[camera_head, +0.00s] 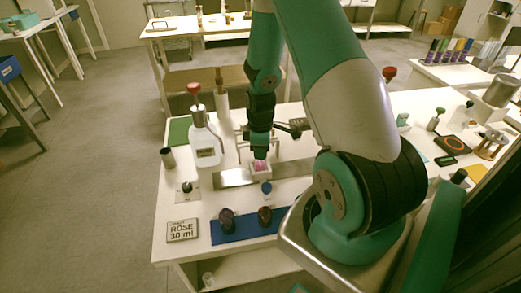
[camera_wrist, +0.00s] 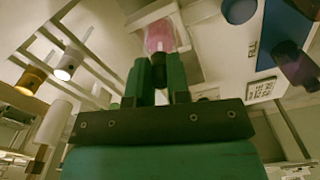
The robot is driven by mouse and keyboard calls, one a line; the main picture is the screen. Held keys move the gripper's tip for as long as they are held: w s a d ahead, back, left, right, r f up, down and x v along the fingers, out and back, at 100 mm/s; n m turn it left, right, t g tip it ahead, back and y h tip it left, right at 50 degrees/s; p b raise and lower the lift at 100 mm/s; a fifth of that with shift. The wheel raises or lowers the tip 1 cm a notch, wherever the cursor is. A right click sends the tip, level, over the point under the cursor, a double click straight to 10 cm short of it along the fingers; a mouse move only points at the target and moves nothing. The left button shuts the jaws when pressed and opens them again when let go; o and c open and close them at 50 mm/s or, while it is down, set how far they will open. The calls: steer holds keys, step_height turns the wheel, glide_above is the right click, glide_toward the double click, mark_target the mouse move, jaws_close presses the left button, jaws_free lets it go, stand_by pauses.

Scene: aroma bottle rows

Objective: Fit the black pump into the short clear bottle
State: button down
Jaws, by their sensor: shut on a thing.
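The short clear bottle (camera_head: 260,167) holds pink liquid and sits in a small white holder on the bench. In the wrist view the bottle (camera_wrist: 159,36) shows pink just beyond my fingertips. My gripper (camera_head: 260,152) points down right above the bottle. In the wrist view my gripper (camera_wrist: 158,72) is shut on the black pump (camera_wrist: 158,62), whose dark body shows between the green fingers. A pale stem reaches from the pump toward the bottle. I cannot tell whether its tip is inside the neck.
A blue-capped piece (camera_head: 267,187) stands close in front of the holder. A large white bottle (camera_head: 205,145) with a red top stands left of my gripper.

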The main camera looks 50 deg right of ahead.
steer(key=c, duration=0.6)
jaws_free()
steer(key=shift+r, duration=0.15)
steer(key=shift+r+p, duration=2.95)
steer(key=shift+r, duration=0.5)
